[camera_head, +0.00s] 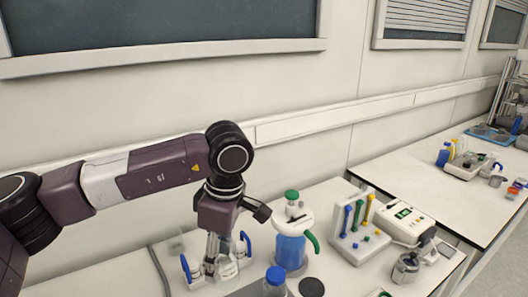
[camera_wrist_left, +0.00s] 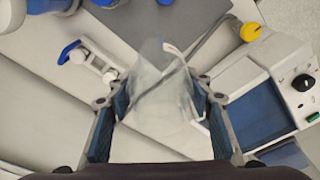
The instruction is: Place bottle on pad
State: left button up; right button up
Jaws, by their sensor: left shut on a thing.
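My left gripper (camera_head: 218,255) points down above the table at the lower middle of the head view. In the left wrist view its two fingers (camera_wrist_left: 162,108) are on either side of a clear, cone-shaped glass vessel (camera_wrist_left: 160,80), and the gripper is shut on it. The same clear vessel (camera_head: 227,268) shows faintly below the gripper in the head view. A dark round pad (camera_head: 311,287) lies on the table to the right. A blue-capped bottle (camera_head: 275,281) stands left of that pad, cut off by the lower edge. My right gripper is not in view.
A grey mat (camera_wrist_left: 185,25) lies ahead of the vessel in the wrist view. A large bottle of blue liquid (camera_head: 290,250), a tube rack (camera_head: 357,238) and a white device (camera_head: 398,221) stand to the right. Blue-handled clamps (camera_head: 189,272) flank the gripper closely.

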pick_arm(q)
jog(key=shift+s+a+m, duration=0.2)
jog(key=shift+a+m, duration=0.3)
jog(key=shift+m, duration=0.1)
jog(key=s+a+f+m+t+h, duration=0.1)
jog(key=s+a+m, duration=0.5)
jog(key=m, duration=0.9)
jog(key=s, duration=0.3)
jog(key=shift+s+a+f+h, duration=0.15)
jog(key=shift+f+h, duration=0.1)
jog(key=shift+h, duration=0.05)
jog(key=shift+a, duration=0.1)
jog(key=shift+r+t, duration=0.15)
jog(key=shift+t, duration=0.15)
